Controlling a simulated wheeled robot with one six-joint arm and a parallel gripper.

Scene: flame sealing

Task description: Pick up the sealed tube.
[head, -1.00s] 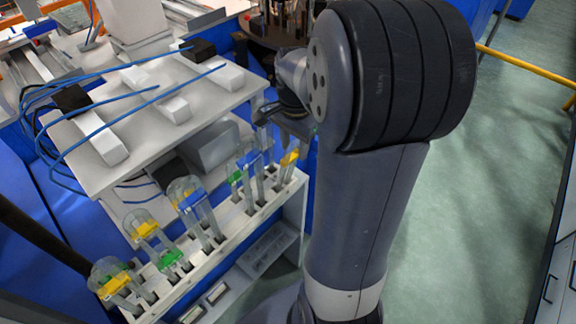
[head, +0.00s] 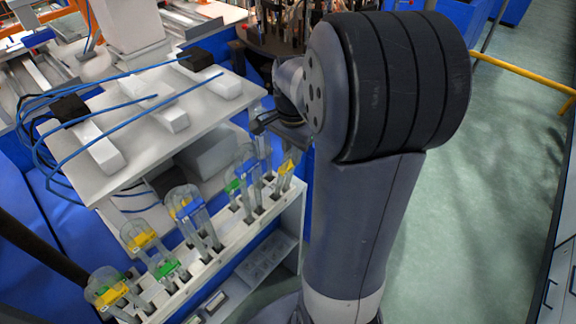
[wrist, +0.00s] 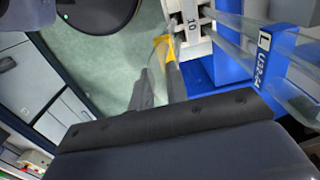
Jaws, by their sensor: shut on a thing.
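A tube with a yellow label (head: 288,166) stands at the right end of the white tube rack (head: 225,252) in the head view. My gripper (head: 262,126) is just above that end, partly hidden behind my arm. In the wrist view my gripper (wrist: 162,78) has its dark fingers closed together on the yellow-marked tube (wrist: 163,47). Most of that tube is hidden by the fingers. I cannot tell whether its lower end is still in the rack, nor can I see its seal.
Several other tubes with blue (head: 186,208), green and yellow labels stand along the rack. A blue-labelled tube (wrist: 264,42) is close to my fingers. A white platform (head: 140,125) with blue cables lies behind the rack. Green floor (head: 440,200) is clear to the right.

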